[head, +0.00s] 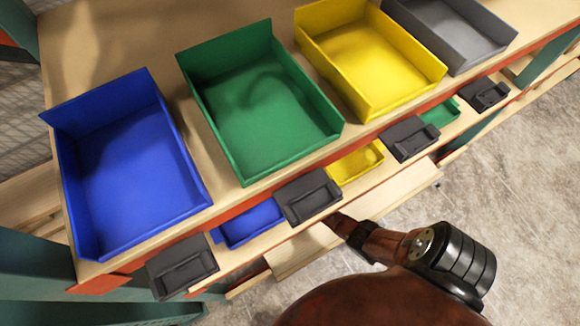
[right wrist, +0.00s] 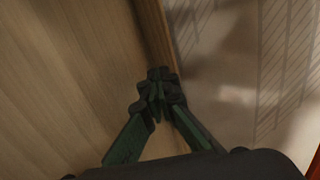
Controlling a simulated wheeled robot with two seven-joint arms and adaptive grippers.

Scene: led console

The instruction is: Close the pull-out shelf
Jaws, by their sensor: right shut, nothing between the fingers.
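The pull-out shelf looks to be the pale wooden board (head: 300,250) that juts out below the row of small bins at the front of the workbench. In the right wrist view, a wooden surface with a straight edge (right wrist: 153,35) fills the left half; it appears to be this board. My right gripper (right wrist: 160,78) is shut and empty, with its fingertips at or very near that edge; contact cannot be told. In the head view my right arm comes in from the lower right and reaches the board's middle, where its fingertips are hard to make out. My left gripper is out of view.
Blue (head: 135,180), green (head: 265,110), yellow (head: 370,60) and grey (head: 455,35) bins stand on the workbench top. Dark grey holders (head: 308,197) and small coloured bins (head: 355,163) line the front above the board. Open floor (head: 520,180) lies to the right.

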